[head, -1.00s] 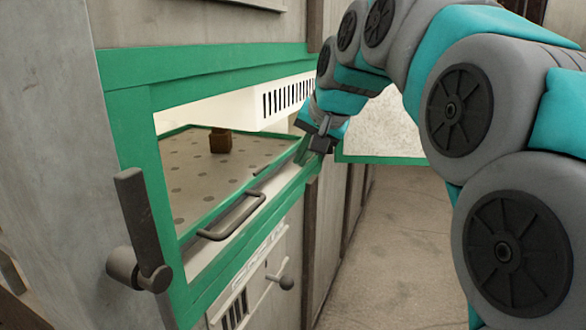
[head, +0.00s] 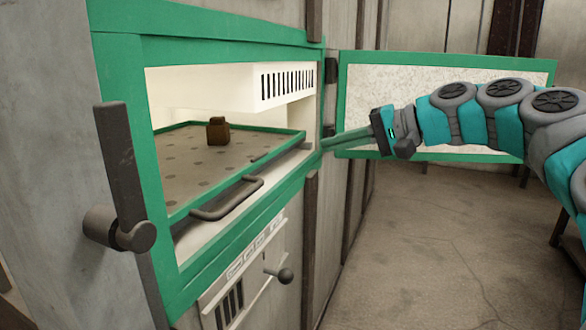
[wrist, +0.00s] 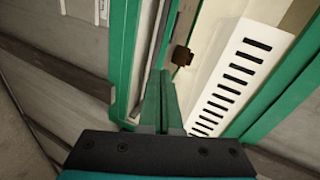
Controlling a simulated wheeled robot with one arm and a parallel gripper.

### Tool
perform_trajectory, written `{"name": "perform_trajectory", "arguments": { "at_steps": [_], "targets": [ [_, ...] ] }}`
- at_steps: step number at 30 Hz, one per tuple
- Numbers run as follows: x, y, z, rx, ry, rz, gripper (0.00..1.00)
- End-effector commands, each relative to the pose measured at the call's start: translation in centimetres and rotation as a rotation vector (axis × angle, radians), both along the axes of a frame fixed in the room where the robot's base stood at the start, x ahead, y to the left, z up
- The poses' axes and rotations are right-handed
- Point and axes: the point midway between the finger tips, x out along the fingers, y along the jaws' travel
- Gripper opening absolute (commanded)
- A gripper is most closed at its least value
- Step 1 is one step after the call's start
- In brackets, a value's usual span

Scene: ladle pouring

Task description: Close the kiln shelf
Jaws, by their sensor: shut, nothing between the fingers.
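The kiln shelf (head: 185,183) is a dotted tray with a green rim, inside the green-framed kiln opening. Its dark handle (head: 228,199) is at the front edge, near the opening's lower sill. A small brown block-like object (head: 218,131) stands on the shelf; it also shows in the wrist view (wrist: 182,55). My gripper (head: 324,143) is shut and empty, its green fingers pointing left at the right side of the kiln frame. I cannot tell whether the fingertips touch the frame. In the wrist view the closed fingers (wrist: 160,90) point toward the opening.
The kiln door (head: 450,72), green-edged with a pale speckled panel, stands open at the right. A dark lever (head: 118,170) sticks out left of the opening. A knob (head: 285,275) and slotted panel are below. Open floor (head: 430,250) lies to the right.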

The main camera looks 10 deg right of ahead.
Motion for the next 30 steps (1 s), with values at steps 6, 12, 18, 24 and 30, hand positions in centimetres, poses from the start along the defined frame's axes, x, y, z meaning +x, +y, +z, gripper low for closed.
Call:
{"name": "perform_trajectory", "arguments": {
  "at_steps": [6, 12, 18, 24, 30],
  "targets": [
    [1.2, -3.6, -3.7, 0.271, -0.064, 0.02, 0.0],
    [1.8, -5.0, -5.0, 0.373, -0.089, 0.019, 0.0],
    [2.6, -4.0, -5.1, 0.381, -0.088, 0.023, 0.0],
    [4.7, -1.0, -5.1, 0.379, -0.088, 0.022, 0.0],
    [7.1, 2.1, -5.1, 0.378, -0.087, 0.02, 0.0]
  ]
}}
